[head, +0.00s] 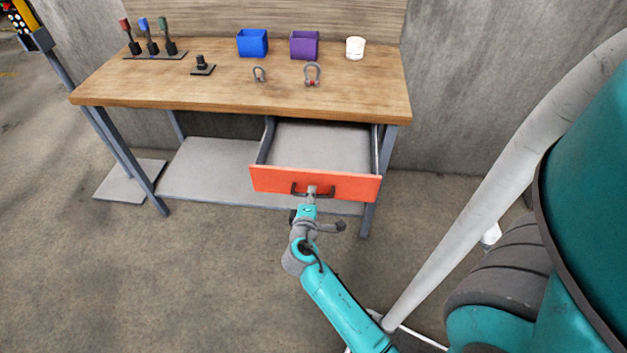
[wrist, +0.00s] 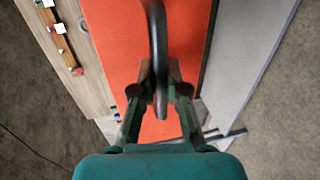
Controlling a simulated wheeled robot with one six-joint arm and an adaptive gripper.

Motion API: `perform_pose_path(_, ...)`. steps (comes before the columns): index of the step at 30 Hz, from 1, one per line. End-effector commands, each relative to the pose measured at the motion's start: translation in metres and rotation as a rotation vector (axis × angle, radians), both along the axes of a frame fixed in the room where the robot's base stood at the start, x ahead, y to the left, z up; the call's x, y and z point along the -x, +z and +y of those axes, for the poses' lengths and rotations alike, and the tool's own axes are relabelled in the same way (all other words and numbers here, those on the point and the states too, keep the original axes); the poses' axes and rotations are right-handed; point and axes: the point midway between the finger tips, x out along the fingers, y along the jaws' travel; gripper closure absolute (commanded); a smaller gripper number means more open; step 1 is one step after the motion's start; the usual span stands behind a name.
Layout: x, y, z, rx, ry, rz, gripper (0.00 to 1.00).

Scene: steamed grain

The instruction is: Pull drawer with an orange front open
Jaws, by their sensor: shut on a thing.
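The drawer with the orange front (head: 345,187) is pulled out under the right part of the workbench, and its grey inside looks empty. A dark bar handle (head: 297,190) is fixed across the middle of the front. My gripper (head: 311,190) is at this handle and shut on it. In the wrist view the orange front (wrist: 185,30) fills the middle. The handle (wrist: 157,45) runs down between the two fingers of my gripper (wrist: 160,95). The fingers hide part of the handle.
The wooden workbench (head: 215,88) carries a blue box (head: 252,43), a purple box (head: 304,46), a white cup (head: 355,48), two shackles and a rack of coloured-handled tools. A grey lower shelf (head: 210,170) lies beneath. The floor in front is clear.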

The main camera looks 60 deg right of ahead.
Motion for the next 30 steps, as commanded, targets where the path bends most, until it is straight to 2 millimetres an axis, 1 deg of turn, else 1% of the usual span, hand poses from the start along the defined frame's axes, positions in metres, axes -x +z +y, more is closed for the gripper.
perform_pose_path(1, 0.003, -0.001, 0.007, 0.000, 0.002, 0.002, 1.00)
perform_pose_path(3, 0.005, -0.001, 0.014, -0.001, 0.002, 0.002, 1.00)
perform_pose_path(6, 0.008, -0.001, 0.020, -0.001, 0.000, 0.002, 1.00)
perform_pose_path(10, 0.009, -0.001, 0.023, -0.001, 0.000, 0.000, 1.00)
perform_pose_path(19, 0.009, -0.001, 0.023, -0.001, 0.000, 0.000, 1.00)
perform_pose_path(20, 0.009, -0.001, 0.023, -0.001, 0.000, 0.000, 0.85)
perform_pose_path(21, 0.009, -0.001, 0.023, -0.001, 0.000, 0.000, 0.75)
perform_pose_path(23, 0.009, -0.001, 0.023, -0.001, 0.000, 0.000, 0.61)
perform_pose_path(30, 0.009, 0.000, 0.023, 0.000, 0.000, 0.000, 0.61)
